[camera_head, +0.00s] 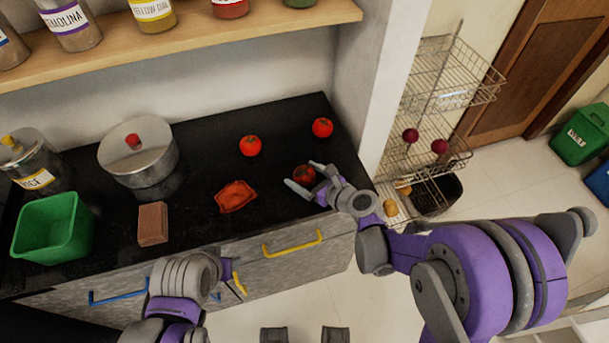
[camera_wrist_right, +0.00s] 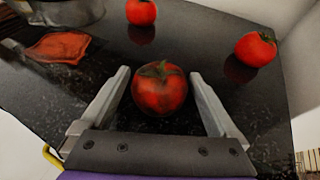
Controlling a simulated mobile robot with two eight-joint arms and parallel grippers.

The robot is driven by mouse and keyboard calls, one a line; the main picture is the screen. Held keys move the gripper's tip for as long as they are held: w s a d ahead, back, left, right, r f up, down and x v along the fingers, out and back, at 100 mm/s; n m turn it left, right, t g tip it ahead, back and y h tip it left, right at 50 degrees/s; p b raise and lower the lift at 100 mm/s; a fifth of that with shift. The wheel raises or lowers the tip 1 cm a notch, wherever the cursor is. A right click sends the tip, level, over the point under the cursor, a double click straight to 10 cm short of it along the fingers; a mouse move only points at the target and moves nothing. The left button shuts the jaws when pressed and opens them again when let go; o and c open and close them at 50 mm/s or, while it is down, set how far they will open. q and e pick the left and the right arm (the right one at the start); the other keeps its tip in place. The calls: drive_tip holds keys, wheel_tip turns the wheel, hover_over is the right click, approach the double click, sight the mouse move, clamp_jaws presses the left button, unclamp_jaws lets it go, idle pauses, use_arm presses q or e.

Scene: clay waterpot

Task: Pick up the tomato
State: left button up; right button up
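A red tomato (camera_head: 304,175) with a green stem sits on the black counter near its front edge. In the right wrist view this tomato (camera_wrist_right: 160,88) lies between the two open fingers of my right gripper (camera_wrist_right: 160,95), with a gap on each side. In the head view my right gripper (camera_head: 305,179) is at the tomato and partly covers it. Two more tomatoes stand farther back, one in the middle (camera_head: 250,146) and one at the right (camera_head: 322,127). My left gripper (camera_head: 233,275) is low in front of the cabinet, and its fingers show only partly.
A wooden shelf (camera_head: 200,40) with jars hangs above. A white wall end (camera_head: 385,90) stands to the right.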

drive_tip(key=c, duration=1.1)
drive_tip(key=shift+r, duration=0.1)
drive_tip(key=shift+c, duration=0.2)
